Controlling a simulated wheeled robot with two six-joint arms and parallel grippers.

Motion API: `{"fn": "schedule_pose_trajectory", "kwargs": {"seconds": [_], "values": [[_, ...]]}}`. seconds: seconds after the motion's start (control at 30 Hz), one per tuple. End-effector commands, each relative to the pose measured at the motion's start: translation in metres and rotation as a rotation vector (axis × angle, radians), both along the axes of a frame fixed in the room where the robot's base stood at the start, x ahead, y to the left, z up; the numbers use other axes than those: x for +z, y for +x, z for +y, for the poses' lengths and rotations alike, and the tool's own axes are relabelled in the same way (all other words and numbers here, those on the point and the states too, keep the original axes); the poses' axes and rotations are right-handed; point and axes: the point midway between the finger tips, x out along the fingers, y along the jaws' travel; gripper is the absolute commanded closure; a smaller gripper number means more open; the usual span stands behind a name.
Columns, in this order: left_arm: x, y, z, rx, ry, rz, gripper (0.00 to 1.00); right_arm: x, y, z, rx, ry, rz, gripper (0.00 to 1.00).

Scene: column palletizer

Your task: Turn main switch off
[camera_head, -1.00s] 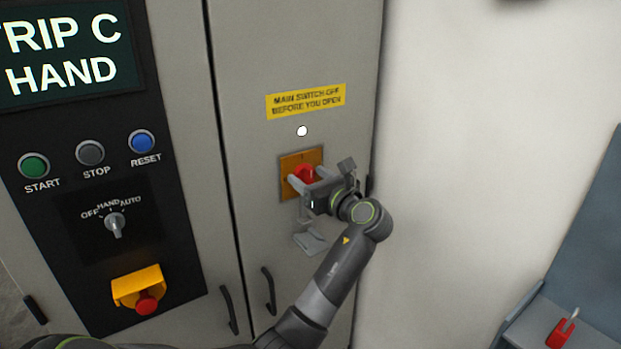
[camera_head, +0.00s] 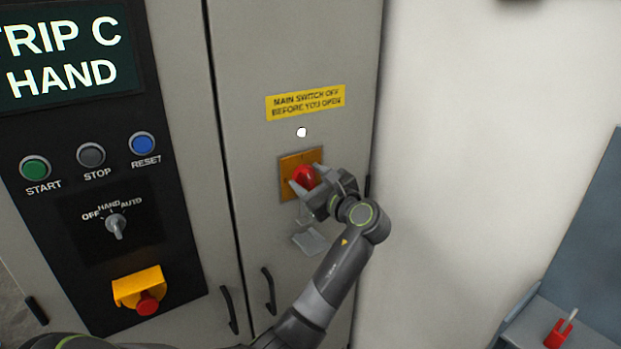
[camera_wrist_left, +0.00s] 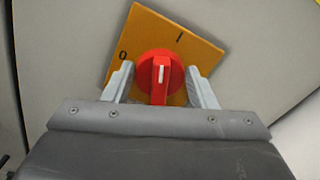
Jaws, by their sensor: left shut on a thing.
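The main switch is a red rotary knob (camera_head: 305,176) on a square orange plate (camera_head: 288,164) on the grey cabinet door. My left gripper (camera_head: 311,184) is at the knob with one finger on each side, shut on it. In the left wrist view the knob (camera_wrist_left: 160,98) sits between the two pale fingers (camera_wrist_left: 162,88). The plate (camera_wrist_left: 150,25) shows tilted there, with marks "I" and "0". The knob's white line points up in that picture, between the marks and closer to "I". My right gripper is not in view.
A yellow label (camera_head: 305,102) and a small white round lamp (camera_head: 302,132) are above the switch. A grey flap (camera_head: 311,241) hangs below it. The black control panel (camera_head: 165,245) is left. A red padlock (camera_head: 558,335) lies on a grey ledge at lower right.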

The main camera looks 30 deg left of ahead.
Motion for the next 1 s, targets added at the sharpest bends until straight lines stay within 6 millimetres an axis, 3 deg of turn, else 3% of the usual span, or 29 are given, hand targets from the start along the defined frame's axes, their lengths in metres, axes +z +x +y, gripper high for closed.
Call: {"fn": "schedule_pose_trajectory", "kwargs": {"seconds": [0.47,1.0], "values": [[-0.004,-0.002,0.001,-0.002,-0.175,-0.420,0.71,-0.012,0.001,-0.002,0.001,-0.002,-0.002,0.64],[-0.006,-0.003,0.001,-0.002,-0.360,-0.871,0.71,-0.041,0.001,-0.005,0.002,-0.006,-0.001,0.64]]}}
